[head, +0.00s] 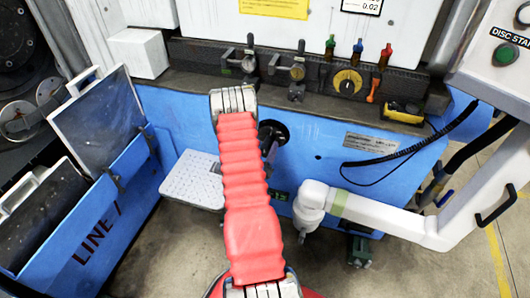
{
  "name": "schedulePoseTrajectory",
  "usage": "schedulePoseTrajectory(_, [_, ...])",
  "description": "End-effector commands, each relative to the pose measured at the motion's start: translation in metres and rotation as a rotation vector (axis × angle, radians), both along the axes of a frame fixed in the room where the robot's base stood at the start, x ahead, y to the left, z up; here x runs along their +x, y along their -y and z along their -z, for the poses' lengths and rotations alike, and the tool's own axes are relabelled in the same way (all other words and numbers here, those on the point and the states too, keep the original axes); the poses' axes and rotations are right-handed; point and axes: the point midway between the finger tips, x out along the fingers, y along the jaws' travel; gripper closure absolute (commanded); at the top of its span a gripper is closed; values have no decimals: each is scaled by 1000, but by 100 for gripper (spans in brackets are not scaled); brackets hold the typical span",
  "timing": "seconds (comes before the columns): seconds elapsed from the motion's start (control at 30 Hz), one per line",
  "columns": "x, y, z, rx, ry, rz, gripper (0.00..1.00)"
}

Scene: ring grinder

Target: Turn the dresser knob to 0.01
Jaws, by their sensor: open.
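A round yellow dial with a dark centre (347,82), which looks like the dresser knob, sits on the dark rail at the machine's front. Its marks are too small to read. A white card reading 0.02 (362,5) is cut off by the top edge, above the dial. My red ribbed arm (245,190) reaches up from the bottom middle and ends in a grey slatted joint just below the rail, left of the dial and apart from it. No gripper fingers show in the head view.
Two clamp-like fittings (297,70) stand left of the dial. Several coloured-top bottles (357,50), an orange tool (373,90) and a yellow box (404,112) are around it. A white boom (385,215) with a control panel (500,55) reaches in at right.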

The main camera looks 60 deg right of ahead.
Motion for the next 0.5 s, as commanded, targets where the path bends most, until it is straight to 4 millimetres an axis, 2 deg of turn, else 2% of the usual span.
schedulePoseTrajectory(0.17, [0, 0, 0, 0, 0, 0, 38])
schedulePoseTrajectory(0.5, [0, -1, 0, 0, 0, 0, 61])
